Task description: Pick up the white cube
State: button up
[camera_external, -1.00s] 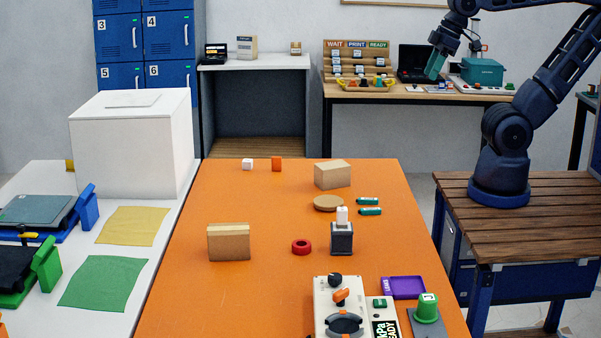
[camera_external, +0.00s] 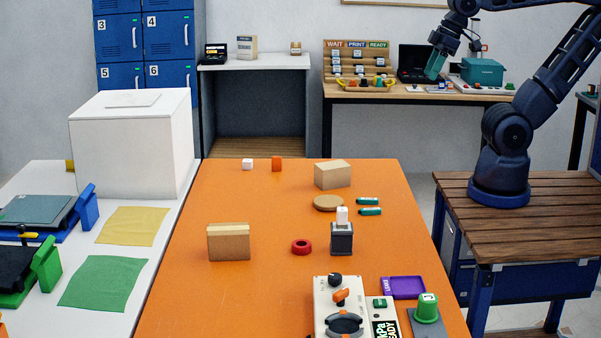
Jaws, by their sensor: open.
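A small white cube (camera_external: 247,164) sits near the far left edge of the orange table (camera_external: 205,290). An orange block (camera_external: 276,164) stands just to its right, apart from it. Another small white block (camera_external: 342,216) rests on top of a dark grey box (camera_external: 341,238) near the middle right of the table. My gripper (camera_external: 434,68) is open, high up at the upper right, far from the white cube. It is small in view and I see nothing held in it.
A wooden block (camera_external: 332,174), a round tan disc (camera_external: 328,203), teal cylinders (camera_external: 369,211), a red ring (camera_external: 301,247) and a tan box (camera_external: 228,242) stand on the table. A large white box (camera_external: 130,150) is left of the cube. The table between cube and tan box is clear.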

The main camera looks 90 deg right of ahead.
jog(key=shift+o, duration=1)
jog(key=shift+w, duration=0.1)
jog(key=w+d+r+m, duration=0.2)
jog(key=w+r+m, duration=0.1)
jog(key=w, duration=0.6)
jog(key=m+g+h, duration=0.2)
jog(key=m+g, duration=0.3)
jog(key=m, duration=1.2)
send_over(247, 160)
jog(key=a, duration=0.2)
notch_tip(247, 160, down, 31)
jog(key=shift+d+f, duration=0.3)
jog(key=shift+f, duration=1.55)
jog(key=shift+d+f, duration=0.3)
jog(key=shift+f, duration=1.5)
jog(key=shift+d+f, duration=0.3)
jog(key=shift+f, duration=1.55)
